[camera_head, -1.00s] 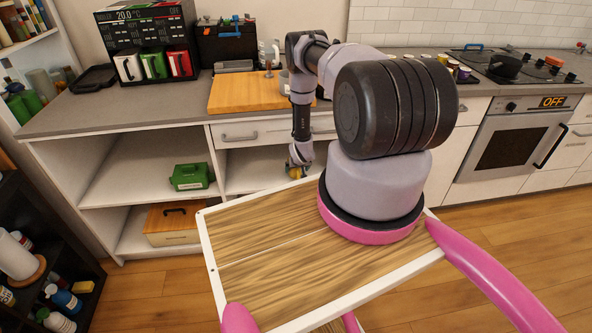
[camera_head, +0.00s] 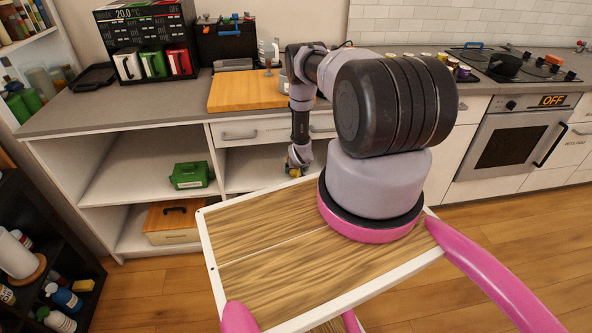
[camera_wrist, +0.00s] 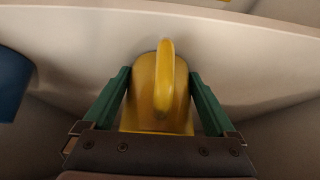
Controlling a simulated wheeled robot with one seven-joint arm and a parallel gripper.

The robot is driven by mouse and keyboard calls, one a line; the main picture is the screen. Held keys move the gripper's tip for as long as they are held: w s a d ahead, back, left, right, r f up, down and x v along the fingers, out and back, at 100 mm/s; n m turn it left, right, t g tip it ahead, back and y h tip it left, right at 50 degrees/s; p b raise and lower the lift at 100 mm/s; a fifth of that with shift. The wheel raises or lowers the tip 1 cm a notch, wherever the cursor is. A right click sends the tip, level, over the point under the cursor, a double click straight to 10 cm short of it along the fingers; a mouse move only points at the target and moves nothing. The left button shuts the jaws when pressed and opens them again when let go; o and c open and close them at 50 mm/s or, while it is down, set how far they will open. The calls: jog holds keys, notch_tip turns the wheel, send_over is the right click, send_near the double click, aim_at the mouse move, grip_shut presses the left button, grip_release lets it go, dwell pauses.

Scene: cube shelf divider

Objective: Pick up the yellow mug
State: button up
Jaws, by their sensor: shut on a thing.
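The yellow mug (camera_wrist: 142,95) is between the two green fingers of my gripper (camera_wrist: 160,95) in the wrist view, with its handle toward the camera. My gripper is shut on it. In the head view my gripper (camera_head: 294,170) is low at the front of the open shelf under the counter. Only a small bit of yellow shows there, and most of the mug is hidden by the gripper and arm. I cannot tell whether the mug touches the shelf.
A pale shelf surface (camera_wrist: 60,40) surrounds the mug, and a blue object (camera_wrist: 12,85) is at the left. A green box (camera_head: 190,176) sits in the left shelf compartment. A wooden box (camera_head: 172,222) is below it. A drawer (camera_head: 240,133) is above my gripper.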

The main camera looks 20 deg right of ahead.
jog(key=shift+w+r, duration=0.1)
jog(key=shift+r, duration=0.45)
jog(key=v, duration=0.2)
jog(key=shift+r, duration=0.35)
jog(key=s+a, duration=0.2)
jog(key=s, duration=0.6)
jog(key=s+a, duration=0.2)
jog(key=s, duration=0.6)
jog(key=shift+s+a, duration=0.2)
jog(key=shift+a, duration=0.1)
